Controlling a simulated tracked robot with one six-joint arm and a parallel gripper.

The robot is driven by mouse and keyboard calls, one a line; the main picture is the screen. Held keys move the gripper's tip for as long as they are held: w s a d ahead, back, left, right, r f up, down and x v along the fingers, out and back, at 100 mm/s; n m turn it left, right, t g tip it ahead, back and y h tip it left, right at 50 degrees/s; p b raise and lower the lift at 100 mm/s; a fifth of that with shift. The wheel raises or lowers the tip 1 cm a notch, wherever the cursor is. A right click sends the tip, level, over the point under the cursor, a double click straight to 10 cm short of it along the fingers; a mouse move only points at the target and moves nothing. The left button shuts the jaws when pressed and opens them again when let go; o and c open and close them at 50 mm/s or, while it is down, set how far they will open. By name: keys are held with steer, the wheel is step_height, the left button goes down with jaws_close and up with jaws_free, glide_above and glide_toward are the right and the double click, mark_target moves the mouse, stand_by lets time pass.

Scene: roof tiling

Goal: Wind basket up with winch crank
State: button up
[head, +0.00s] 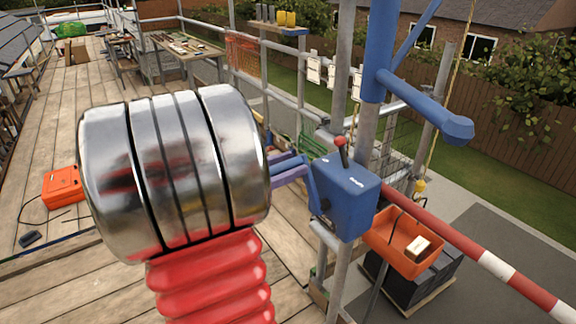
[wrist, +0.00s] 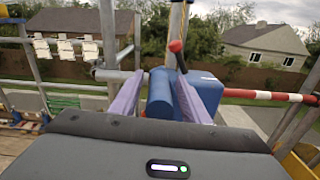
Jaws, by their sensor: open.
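The blue winch (head: 345,198) is fixed to a scaffold pole in the head view. Its crank has a red knob (head: 340,142) on top, which also shows in the wrist view, where the knob (wrist: 176,46) stands above the fingers. My gripper (head: 300,166) has its purple fingers pointing at the winch from the left. In the wrist view my gripper (wrist: 160,98) is open, with blue winch parts (wrist: 160,92) showing between and beyond its fingers. I cannot tell whether they touch. The orange basket (head: 378,243) is right of the winch, outside the scaffold, holding a light-coloured block (head: 418,248).
A red-and-white bar (head: 480,255) runs right from the winch. A blue hoist post (head: 380,50) with a side arm rises above it. A dark stack (head: 405,285) sits on a pallet below the basket. An orange case (head: 62,187) lies on the plank deck (head: 60,110).

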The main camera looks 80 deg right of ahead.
steer(key=shift+c, duration=0.7)
jaws_close()
steer(key=shift+a, duration=0.1)
